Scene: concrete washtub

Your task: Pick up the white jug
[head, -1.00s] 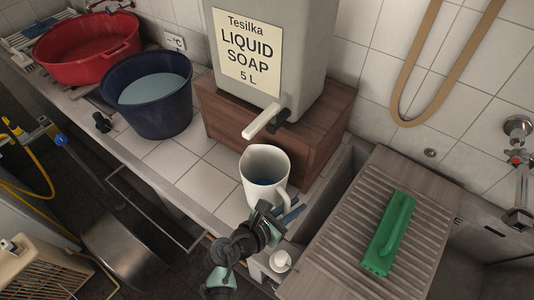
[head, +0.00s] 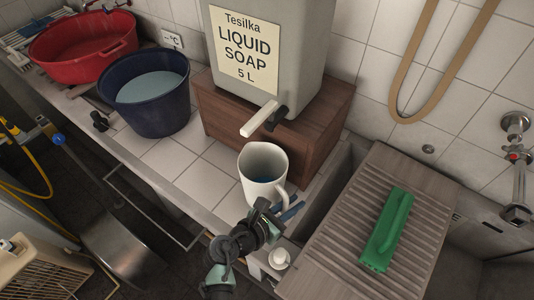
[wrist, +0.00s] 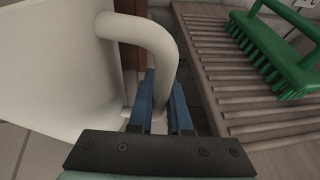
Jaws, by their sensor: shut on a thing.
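The white jug (head: 262,168) stands upright on the tiled counter in the head view, below the soap dispenser's tap. Its handle points toward the lower right. My gripper (head: 287,211) is at the handle, with its blue fingers low beside it. In the wrist view the jug (wrist: 50,70) fills the left side, and my gripper (wrist: 162,112) is shut on its handle, one blue finger on each side. The jug's base is partly hidden by my gripper in the head view.
The soap dispenser (head: 268,50) on its wooden box (head: 310,125) stands right behind the jug. A ribbed washboard (head: 345,235) with a green brush (head: 388,232) is at right. A blue tub (head: 150,112) and red tub (head: 80,62) stand left. A white knob (head: 279,258) is near my gripper.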

